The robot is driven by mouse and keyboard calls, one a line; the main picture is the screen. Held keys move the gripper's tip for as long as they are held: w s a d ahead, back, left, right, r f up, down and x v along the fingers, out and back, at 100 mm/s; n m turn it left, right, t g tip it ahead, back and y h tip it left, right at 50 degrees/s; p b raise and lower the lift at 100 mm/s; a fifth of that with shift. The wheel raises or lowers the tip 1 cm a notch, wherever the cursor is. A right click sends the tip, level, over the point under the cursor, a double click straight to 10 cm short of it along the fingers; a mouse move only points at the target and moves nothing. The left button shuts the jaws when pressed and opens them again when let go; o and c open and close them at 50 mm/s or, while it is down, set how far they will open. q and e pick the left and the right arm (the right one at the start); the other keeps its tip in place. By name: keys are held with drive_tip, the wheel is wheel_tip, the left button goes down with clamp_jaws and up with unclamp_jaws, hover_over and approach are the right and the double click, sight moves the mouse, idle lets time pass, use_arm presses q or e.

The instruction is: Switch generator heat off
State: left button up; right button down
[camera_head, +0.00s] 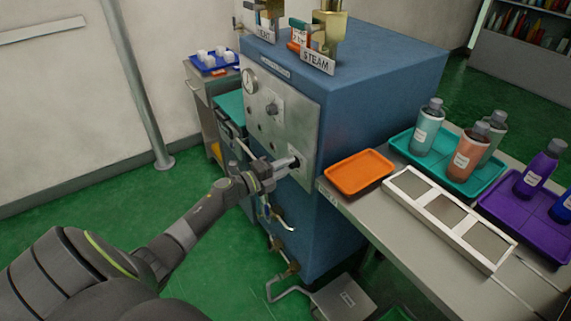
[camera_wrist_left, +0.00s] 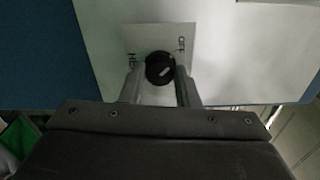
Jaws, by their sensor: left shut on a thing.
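The blue generator cabinet (camera_head: 350,110) stands in the middle of the head view with a pale metal control panel (camera_head: 290,125) on its front. My left gripper (camera_head: 292,163) reaches the lower right of that panel. In the left wrist view, my left gripper (camera_wrist_left: 160,82) is shut on a round black knob (camera_wrist_left: 159,66) with a light mark on it. The knob sits on a white label plate (camera_wrist_left: 143,45) reading "OFF" and what looks like "HEAT", partly hidden by a finger. My right gripper is not in view.
An orange tray (camera_head: 358,172), a white framed panel (camera_head: 450,218) and a teal tray (camera_head: 395,142) with bottles lie on the bench at right. A pressure gauge (camera_head: 249,81) and another knob (camera_head: 272,109) are higher on the panel. Valves and pipes (camera_head: 278,235) stick out below.

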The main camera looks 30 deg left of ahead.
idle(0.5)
use_arm(q)
drive_tip(key=o, duration=1)
drive_tip(key=shift+c, duration=0.2)
drive_tip(key=shift+s, duration=0.1)
drive_tip(key=b+v, duration=0.2)
drive_tip(key=v, duration=1.5)
drive_tip(key=shift+b, duration=0.3)
drive_tip(key=shift+s+a, duration=0.1)
